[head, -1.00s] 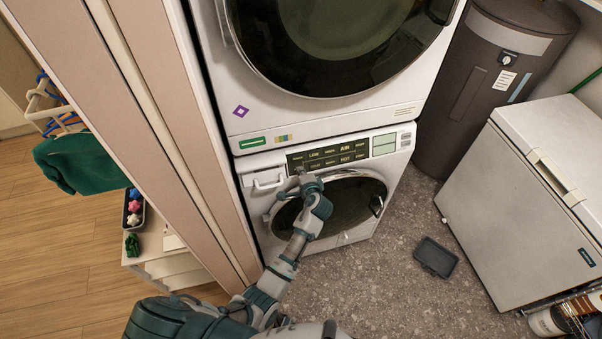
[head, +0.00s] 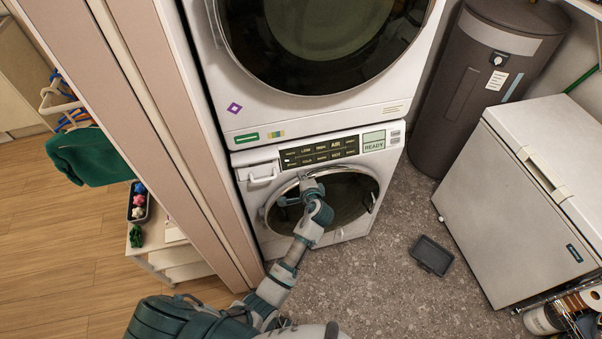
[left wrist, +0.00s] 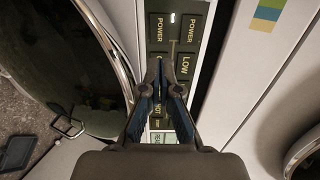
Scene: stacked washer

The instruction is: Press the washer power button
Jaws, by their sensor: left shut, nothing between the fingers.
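The washer (head: 250,200) is the lower white machine of a stack. Its dark control panel (head: 322,151) has two rows of labelled keys, and its display (head: 374,142) reads READY. In the left wrist view two keys marked POWER sit at the panel's top end; the one on the left, the power button (left wrist: 160,30), has a small white light by it. My left gripper (head: 304,176) is shut and empty, in front of the panel's lower edge. In the left wrist view its fingertips (left wrist: 168,66) lie below the POWER keys, beside LOW; contact cannot be told. My right gripper is out of view.
The dryer (head: 330,110) stands directly above the panel. The washer's round door (head: 345,195) is below it. A beige wall edge (head: 170,130) runs close on the left. A white chest (head: 520,200) and a grey tray (head: 432,255) are on the right.

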